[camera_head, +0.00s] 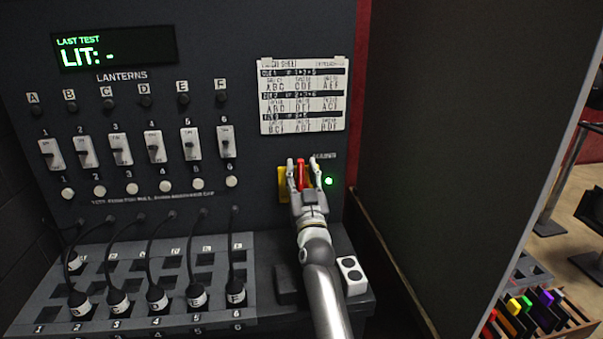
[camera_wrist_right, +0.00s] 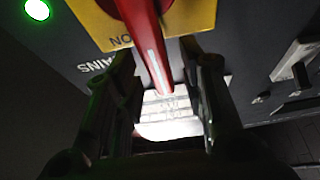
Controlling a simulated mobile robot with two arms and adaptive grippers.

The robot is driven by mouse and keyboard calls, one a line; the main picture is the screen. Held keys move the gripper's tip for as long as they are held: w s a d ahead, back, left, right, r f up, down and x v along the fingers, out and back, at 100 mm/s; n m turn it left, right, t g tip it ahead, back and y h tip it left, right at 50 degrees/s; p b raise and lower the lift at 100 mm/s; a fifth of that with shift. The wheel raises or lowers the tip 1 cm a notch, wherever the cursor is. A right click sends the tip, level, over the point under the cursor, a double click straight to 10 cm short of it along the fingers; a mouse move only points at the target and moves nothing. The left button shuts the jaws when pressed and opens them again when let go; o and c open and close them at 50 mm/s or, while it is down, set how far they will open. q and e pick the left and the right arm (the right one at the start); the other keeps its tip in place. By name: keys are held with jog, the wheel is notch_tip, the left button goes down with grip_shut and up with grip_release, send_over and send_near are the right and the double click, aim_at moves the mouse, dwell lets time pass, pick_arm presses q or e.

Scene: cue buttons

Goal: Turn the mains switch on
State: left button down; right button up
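The mains switch is a red lever (camera_head: 300,174) on a yellow plate (camera_head: 283,184) at the lower right of the dark panel. In the right wrist view, the red lever (camera_wrist_right: 149,45) and the yellow plate (camera_wrist_right: 95,22) show from close by. The lever stands upright in the head view, its tip by the ON lettering. A green lamp (camera_head: 328,181) beside it is lit. My right gripper (camera_head: 304,166) is open, with a finger on each side of the lever. Gaps show between lever and fingers in the wrist view. My left gripper is out of view.
A cue sheet (camera_head: 303,98) hangs above the switch. To the left are rocker switches (camera_head: 154,147), round buttons (camera_head: 132,189) and a display (camera_head: 115,49) reading "LIT: -". Cabled plugs (camera_head: 118,302) sit in a grey tray below. A white two-button box (camera_head: 352,274) is on the ledge.

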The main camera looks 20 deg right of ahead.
jog(key=shift+r, duration=0.25)
notch_tip(320, 180, up, 10)
jog(key=shift+f, duration=0.25)
dwell(0.5)
